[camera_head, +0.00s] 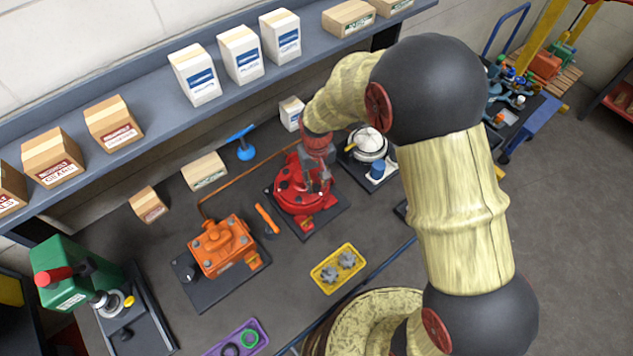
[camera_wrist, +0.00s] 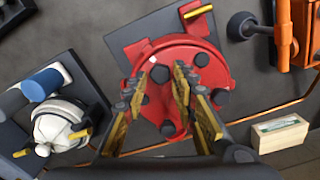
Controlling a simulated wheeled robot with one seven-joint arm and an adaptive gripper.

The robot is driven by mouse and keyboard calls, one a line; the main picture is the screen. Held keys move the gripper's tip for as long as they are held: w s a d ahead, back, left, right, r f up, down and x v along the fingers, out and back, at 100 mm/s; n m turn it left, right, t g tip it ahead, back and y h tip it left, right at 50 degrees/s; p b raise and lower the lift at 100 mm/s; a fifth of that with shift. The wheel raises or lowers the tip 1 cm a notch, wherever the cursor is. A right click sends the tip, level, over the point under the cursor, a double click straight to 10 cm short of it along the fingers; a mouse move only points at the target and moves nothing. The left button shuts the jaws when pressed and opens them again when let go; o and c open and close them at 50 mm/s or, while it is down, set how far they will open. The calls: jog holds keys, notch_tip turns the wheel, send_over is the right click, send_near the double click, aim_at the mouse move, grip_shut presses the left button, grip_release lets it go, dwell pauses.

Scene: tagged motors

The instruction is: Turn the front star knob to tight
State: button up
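A round red motor (camera_head: 302,190) stands on a dark plate, with my gripper (camera_head: 318,185) over it. In the wrist view the red housing (camera_wrist: 190,50) carries several black knobs. One black knob (camera_wrist: 160,74) shows between the tips of my open gripper (camera_wrist: 161,77). I cannot tell whether the fingers touch any knob, or which way a knob is turned. My gripper and wrist hide part of the motor in the head view.
An orange motor (camera_head: 222,245) stands to the left, with an orange-handled tool (camera_head: 267,218) between. A white motor (camera_head: 369,142) stands close on the right. A yellow tray (camera_head: 324,285) with two grey parts lies in front. A shelf (camera_head: 150,93) with boxes runs behind.

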aim_at(316, 186)
jog(key=shift+o, duration=0.9)
jog(key=shift+f, duration=0.1)
notch_tip(316, 186, up, 12)
jog(key=shift+f, duration=0.15)
